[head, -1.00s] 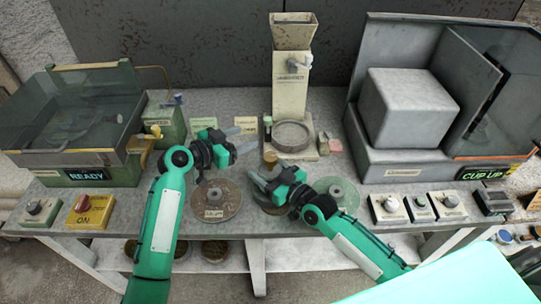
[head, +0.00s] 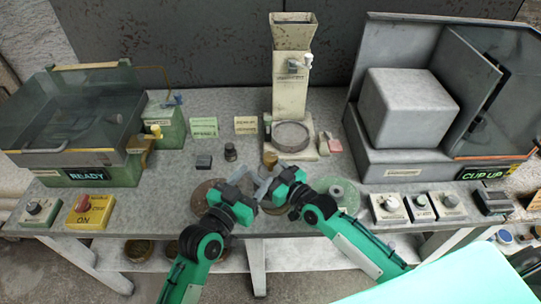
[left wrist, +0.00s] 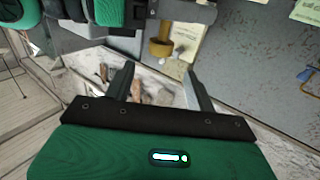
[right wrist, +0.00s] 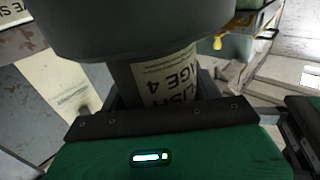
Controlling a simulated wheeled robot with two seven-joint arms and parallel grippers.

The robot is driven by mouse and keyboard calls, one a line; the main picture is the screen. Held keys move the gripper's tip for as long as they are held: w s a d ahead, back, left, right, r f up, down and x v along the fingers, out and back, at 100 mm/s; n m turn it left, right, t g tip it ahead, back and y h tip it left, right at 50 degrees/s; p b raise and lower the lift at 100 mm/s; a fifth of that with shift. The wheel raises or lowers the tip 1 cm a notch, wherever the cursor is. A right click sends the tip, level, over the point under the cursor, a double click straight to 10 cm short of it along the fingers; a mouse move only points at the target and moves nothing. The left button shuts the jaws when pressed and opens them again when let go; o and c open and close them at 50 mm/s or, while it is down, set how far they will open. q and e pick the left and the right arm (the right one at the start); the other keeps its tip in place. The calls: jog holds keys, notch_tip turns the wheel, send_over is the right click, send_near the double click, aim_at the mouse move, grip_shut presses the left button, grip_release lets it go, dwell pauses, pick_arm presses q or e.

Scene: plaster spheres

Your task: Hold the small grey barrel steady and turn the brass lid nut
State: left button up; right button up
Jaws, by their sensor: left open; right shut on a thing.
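My right gripper (head: 270,185) is at the front middle of the bench. In the right wrist view its fingers (right wrist: 165,88) are shut around a dark grey rounded body (right wrist: 130,30), which looks like the small grey barrel.
A brass cup (head: 270,160) stands just behind the grippers. A brown disc (head: 203,192) and a green disc (head: 345,192) lie on either side. A small dark box (head: 203,162) and dark weight (head: 230,152) stand left. A hopper column (head: 292,90) rises behind.

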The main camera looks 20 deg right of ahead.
aim_at(267, 160)
pick_arm(q)
jog(key=x, duration=0.9)
jog(key=c, duration=1)
